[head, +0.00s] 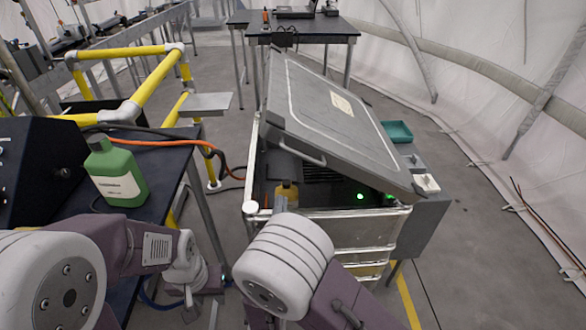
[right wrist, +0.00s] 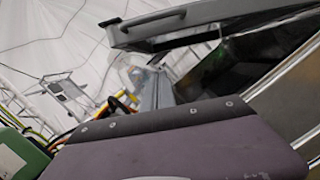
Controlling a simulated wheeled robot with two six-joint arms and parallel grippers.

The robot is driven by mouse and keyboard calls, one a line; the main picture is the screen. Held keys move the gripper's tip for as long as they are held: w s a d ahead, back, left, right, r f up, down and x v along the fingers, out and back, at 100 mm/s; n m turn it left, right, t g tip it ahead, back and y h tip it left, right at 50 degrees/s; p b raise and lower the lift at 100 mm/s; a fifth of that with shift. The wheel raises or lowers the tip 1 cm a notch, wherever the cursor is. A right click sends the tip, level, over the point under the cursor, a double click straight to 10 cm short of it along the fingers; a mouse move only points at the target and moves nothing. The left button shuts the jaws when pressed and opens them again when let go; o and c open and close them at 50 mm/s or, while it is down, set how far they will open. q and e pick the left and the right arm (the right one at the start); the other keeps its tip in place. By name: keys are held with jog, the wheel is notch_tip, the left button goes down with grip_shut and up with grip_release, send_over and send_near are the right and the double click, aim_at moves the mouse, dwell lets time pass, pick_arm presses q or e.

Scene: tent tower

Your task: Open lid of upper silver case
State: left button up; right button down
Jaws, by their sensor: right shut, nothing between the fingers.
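The upper silver case (head: 335,215) has a large grey lid (head: 320,100) that stands partly raised and tilted. A handle (head: 303,153) sits on the lid's near left edge. The lid edge and handle (right wrist: 150,18) also show overhead in the right wrist view. My right gripper's purple housing (right wrist: 180,140) is below the lid; its fingers are hidden and it appears empty and shut. My left gripper (head: 192,290) is low beside the dark table, left of the case, with its fingers unclear.
A green bottle (head: 117,175) stands on the dark table (head: 160,190) at left. Yellow railing (head: 155,80) is behind it. A teal tray (head: 396,131) is beyond the case at right. Green lights (head: 360,197) glow inside the case. Floor (head: 470,240) is clear at right.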

jog(key=w+d+r+p, duration=0.1)
jog(key=w+d+r, duration=0.2)
jog(key=w, duration=0.6)
notch_tip(320, 180, up, 2)
jog(key=shift+d+r, duration=0.15)
jog(key=shift+r, duration=0.05)
